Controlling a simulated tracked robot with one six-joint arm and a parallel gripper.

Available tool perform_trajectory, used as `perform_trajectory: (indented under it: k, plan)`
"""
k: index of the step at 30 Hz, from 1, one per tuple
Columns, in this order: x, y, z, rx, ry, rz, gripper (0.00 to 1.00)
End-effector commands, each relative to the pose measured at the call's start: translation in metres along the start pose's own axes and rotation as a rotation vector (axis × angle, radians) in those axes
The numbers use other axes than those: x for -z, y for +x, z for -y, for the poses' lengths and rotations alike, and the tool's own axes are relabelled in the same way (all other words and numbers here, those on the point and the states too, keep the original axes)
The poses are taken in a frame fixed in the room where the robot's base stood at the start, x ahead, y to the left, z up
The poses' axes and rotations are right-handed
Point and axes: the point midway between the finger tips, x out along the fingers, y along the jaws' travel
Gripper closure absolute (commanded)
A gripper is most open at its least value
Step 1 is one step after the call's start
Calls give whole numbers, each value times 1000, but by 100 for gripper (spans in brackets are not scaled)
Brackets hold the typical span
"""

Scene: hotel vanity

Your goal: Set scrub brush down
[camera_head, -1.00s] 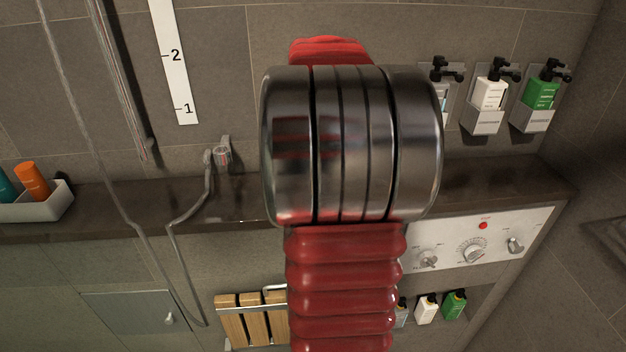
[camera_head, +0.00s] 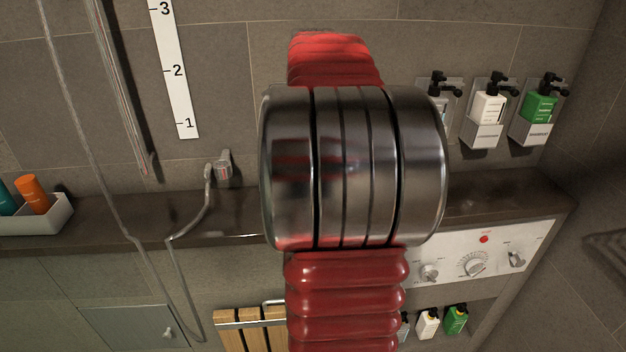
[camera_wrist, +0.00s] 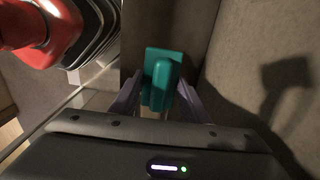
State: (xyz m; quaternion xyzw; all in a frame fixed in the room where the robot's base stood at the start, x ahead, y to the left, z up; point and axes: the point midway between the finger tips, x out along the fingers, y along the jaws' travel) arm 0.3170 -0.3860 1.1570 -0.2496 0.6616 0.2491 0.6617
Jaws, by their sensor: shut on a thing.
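The teal scrub brush (camera_wrist: 160,70) shows in the middle of the wrist view, between the two purple fingers of my gripper (camera_wrist: 158,92). The gripper is shut on it. A flat plate-like part of the brush faces away from me and a thicker block sits nearer. Its lower end is hidden behind the gripper body. A dark brown surface lies beyond it, but I cannot tell whether the brush touches it. In the head view, my own arm blocks the middle, and neither gripper nor brush shows.
A dark ledge (camera_head: 480,195) runs along the tiled wall. A white tray (camera_head: 45,218) with an orange bottle (camera_head: 32,193) and a teal one stands at its left. A hose fixture (camera_head: 222,170), wall dispensers (camera_head: 487,108) and a control panel (camera_head: 500,252) are also near.

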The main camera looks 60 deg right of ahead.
Motion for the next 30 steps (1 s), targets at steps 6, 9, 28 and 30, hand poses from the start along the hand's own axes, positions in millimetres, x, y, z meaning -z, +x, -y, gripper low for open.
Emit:
perform_trajectory:
  k: [6, 9, 28, 30]
  plan:
    - [0, -30, 0, 1, 0, 0, 85]
    - [0, -36, 0, 0, 0, 0, 85]
    - [-1, -37, -1, -1, -4, 0, 85]
    - [-4, -39, -3, 0, -20, 0, 85]
